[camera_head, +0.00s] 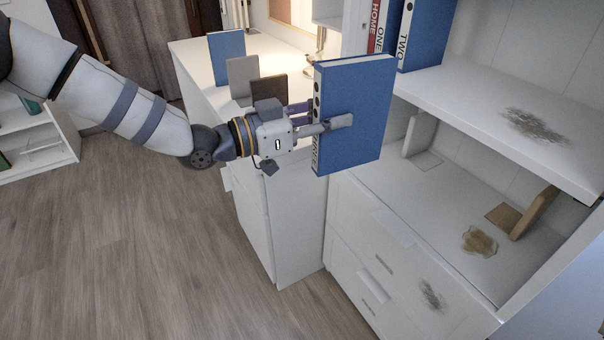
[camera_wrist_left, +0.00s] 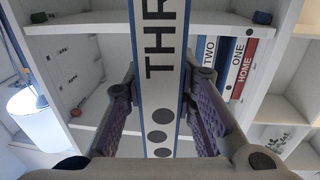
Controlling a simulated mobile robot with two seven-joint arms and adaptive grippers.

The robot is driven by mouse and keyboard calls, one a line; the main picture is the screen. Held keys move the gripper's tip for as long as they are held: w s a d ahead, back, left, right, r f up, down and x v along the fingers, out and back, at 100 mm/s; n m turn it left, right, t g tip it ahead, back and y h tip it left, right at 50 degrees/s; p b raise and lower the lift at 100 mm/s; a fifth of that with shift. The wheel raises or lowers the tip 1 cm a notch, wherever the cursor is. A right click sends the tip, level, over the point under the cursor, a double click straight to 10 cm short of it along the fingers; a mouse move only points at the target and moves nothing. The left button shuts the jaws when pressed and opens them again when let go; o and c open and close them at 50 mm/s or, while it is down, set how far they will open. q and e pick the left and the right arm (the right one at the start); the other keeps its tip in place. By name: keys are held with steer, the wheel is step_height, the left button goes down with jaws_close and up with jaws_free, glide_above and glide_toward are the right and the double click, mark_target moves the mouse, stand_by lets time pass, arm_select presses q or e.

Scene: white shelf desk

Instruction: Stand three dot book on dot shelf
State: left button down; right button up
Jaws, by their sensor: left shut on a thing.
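The three dot book (camera_head: 358,100) is blue with a white spine and stands roughly upright in the air in the head view. In the left wrist view its spine (camera_wrist_left: 160,60) shows the letters "THR" and black dots. My left gripper (camera_head: 325,115) is shut on the book, with a finger on either side of it near the spine. The fingers also show in the left wrist view (camera_wrist_left: 162,92). The upper shelf (camera_head: 470,85) is right of the held book and apart from it. I cannot tell any shelf's dot mark for sure. My right gripper is out of view.
Books TWO (camera_head: 428,35), ONE (camera_head: 382,28) and HOME (camera_head: 373,22) stand at the upper shelf's left end; free space lies right of TWO. A dark smudge (camera_head: 535,126) marks that shelf. The lower compartment holds a brown bookend (camera_head: 534,212). A blue book (camera_head: 227,57) stands on the desk behind.

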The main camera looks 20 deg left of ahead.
arm_select(q)
steer(key=w+d+r, duration=0.1)
steer(key=w+r, duration=0.2)
steer(key=r, duration=0.4)
steer(key=w+d+r+n+t+y, duration=0.1)
steer(key=w+r, duration=0.1)
steer(key=r, duration=0.5)
steer(key=shift+w+r, duration=0.15)
steer(key=shift+w, duration=0.25)
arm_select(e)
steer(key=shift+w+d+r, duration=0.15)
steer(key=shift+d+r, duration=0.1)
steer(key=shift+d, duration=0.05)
